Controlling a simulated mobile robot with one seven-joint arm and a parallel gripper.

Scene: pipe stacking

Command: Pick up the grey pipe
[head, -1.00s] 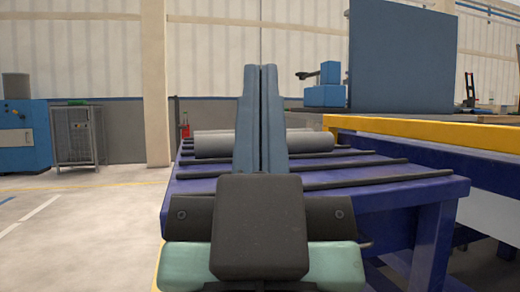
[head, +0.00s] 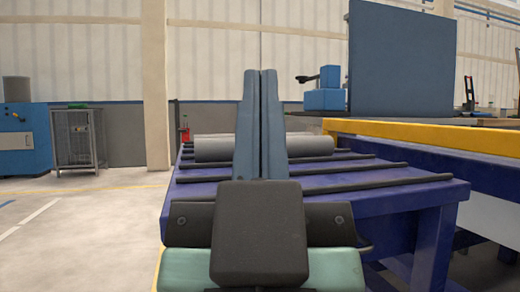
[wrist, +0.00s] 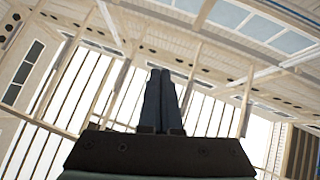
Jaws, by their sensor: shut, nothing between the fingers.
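The grey pipe (head: 310,145) lies crosswise on the dark rails of a blue table in the head view. My gripper (head: 260,73) stands in front of it with its fingers upright and together, empty. The fingers hide the middle of the pipe, and both of its ends show on either side. In the wrist view my gripper (wrist: 160,72) is also shut, against the roof and wall of the hall. The pipe does not show in the wrist view.
The blue table (head: 385,215) has several dark rails across its top. A yellow-edged bench (head: 430,132) with a large blue panel (head: 402,60) stands at the right. A blue machine (head: 22,140) and a metal cage (head: 77,138) stand at the far left. The floor at left is clear.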

